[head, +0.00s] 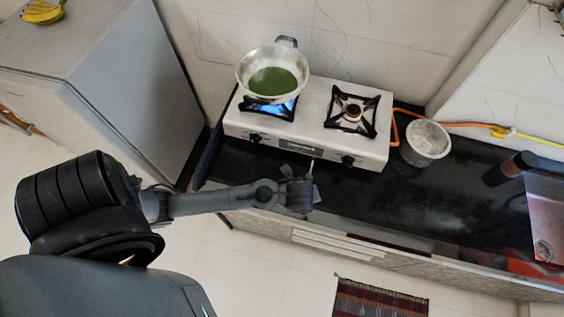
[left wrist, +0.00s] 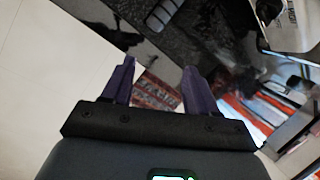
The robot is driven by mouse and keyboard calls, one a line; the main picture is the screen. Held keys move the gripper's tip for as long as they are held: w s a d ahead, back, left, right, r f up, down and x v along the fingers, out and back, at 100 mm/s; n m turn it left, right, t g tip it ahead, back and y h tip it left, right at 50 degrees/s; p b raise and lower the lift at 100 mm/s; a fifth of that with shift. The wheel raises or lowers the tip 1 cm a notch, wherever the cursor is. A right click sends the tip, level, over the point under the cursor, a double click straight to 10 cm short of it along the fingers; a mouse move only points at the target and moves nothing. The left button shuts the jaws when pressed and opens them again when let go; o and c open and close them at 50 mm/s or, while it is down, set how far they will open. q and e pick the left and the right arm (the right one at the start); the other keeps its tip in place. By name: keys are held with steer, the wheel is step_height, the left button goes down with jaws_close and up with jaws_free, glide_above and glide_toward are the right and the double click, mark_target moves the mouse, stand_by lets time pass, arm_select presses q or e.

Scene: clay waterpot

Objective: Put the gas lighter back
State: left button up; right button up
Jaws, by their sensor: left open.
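My left gripper (head: 303,192) is over the front edge of the dark counter, in front of the stove. In the left wrist view its two purple fingers (left wrist: 157,85) stand apart with nothing between them. I cannot pick out the gas lighter for certain in either view. A light grey ribbed object (left wrist: 162,14) lies on the dark surface at the top of the left wrist view, beyond the fingers; I cannot tell what it is. My right gripper is in neither view.
A white two-burner stove (head: 306,128) stands on the black counter (head: 440,195). A pan (head: 262,62) with green contents sits over a blue flame on its left burner. A metal pot (head: 425,145) stands right of the stove, near an orange hose. A striped rug (head: 378,300) lies on the floor.

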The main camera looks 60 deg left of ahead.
arm_select(q)
steer(key=s+r+n+h, duration=0.1)
steer(key=s+r+n, duration=0.8)
steer(key=n, duration=1)
steer(key=shift+s+a+h, duration=0.25)
steer(key=shift+s+h, duration=0.15)
steer(key=shift+s, duration=0.1)
steer(key=shift+r, duration=0.1)
